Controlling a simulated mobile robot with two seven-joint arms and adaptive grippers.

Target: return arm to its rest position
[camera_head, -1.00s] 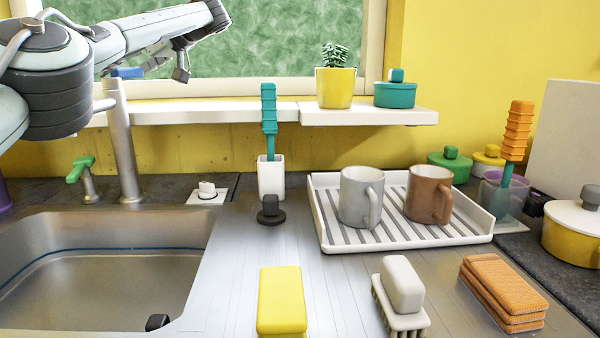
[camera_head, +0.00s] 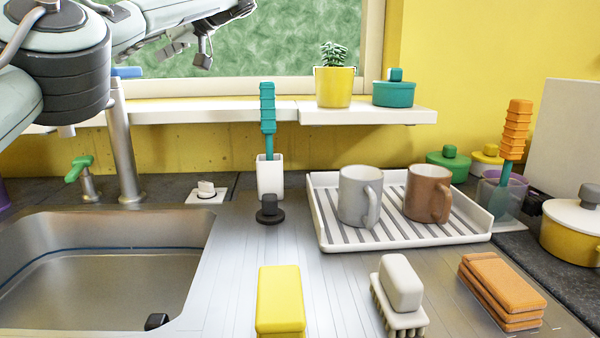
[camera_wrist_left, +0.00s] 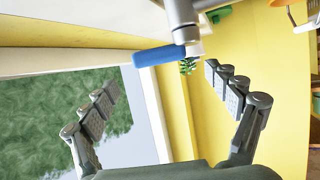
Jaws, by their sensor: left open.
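My left arm comes in from the upper left, raised over the sink and in front of the window. My left gripper (camera_head: 190,50) is near the top of the head view, high above the shelf. Its fingers are spread with nothing between them. In the left wrist view the open fingers (camera_wrist_left: 165,95) stand apart on both sides, with the window, yellow wall and faucet beyond. My right gripper is not in view.
The faucet (camera_head: 121,150) with its blue tip (camera_wrist_left: 160,55) stands close to my left arm. A white shelf (camera_head: 220,112) holds a yellow plant pot (camera_head: 335,88) and a teal pot (camera_head: 394,94). Two mugs stand on a striped rack (camera_head: 440,232).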

